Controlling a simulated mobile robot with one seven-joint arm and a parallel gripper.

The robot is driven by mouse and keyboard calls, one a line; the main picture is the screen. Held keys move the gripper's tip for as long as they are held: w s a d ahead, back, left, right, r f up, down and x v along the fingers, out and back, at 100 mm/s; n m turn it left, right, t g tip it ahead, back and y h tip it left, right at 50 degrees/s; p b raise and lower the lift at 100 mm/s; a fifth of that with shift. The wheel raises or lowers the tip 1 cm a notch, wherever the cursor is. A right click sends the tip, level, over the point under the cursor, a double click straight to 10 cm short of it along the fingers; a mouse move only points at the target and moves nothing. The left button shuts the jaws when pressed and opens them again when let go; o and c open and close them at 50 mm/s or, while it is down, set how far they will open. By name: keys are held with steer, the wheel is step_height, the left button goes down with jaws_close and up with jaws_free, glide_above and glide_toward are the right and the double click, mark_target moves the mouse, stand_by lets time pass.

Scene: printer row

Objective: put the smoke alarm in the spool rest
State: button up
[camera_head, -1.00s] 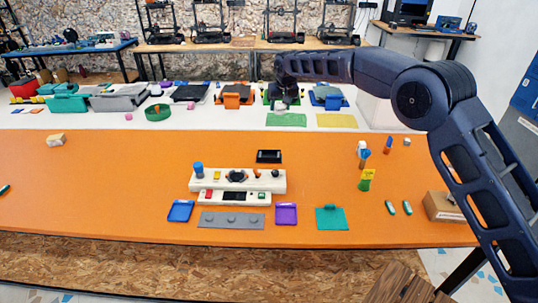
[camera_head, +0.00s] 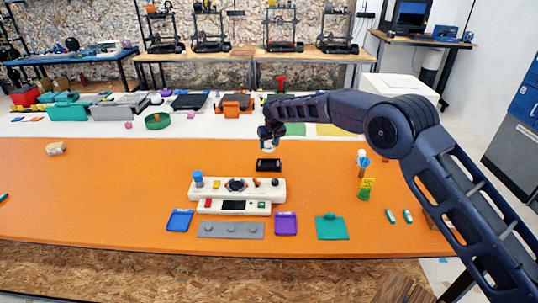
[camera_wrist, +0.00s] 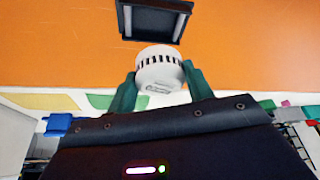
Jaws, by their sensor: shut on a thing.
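The smoke alarm (camera_wrist: 159,68) is a white, round, slotted puck held between the two green fingers of my gripper (camera_wrist: 158,88) in the wrist view. In the head view my gripper (camera_head: 268,141) is near the back edge of the orange table, with the white smoke alarm (camera_head: 269,147) showing small below it. The spool rest appears to be the black tray (camera_head: 268,168) just in front of it. In the wrist view this black tray (camera_wrist: 127,21) lies beyond the alarm, apart from it, with pale bars along two sides. It looks empty.
A white control panel (camera_head: 237,190) stands in front of the black tray. Blue (camera_head: 180,220), purple (camera_head: 285,223) and teal (camera_head: 331,228) pieces lie nearer the front edge. A small upright stack (camera_head: 365,183) is on the right. The orange table's left part is mostly clear.

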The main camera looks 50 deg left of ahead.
steer(key=shift+f, duration=2.9)
steer(key=shift+f, duration=0.6)
steer(key=o, duration=1)
steer(key=shift+r, duration=0.15)
steer(key=shift+r, duration=0.3)
steer(key=v, duration=1.2)
steer(key=shift+w+d+r, duration=0.1)
steer(key=shift+r, duration=0.1)
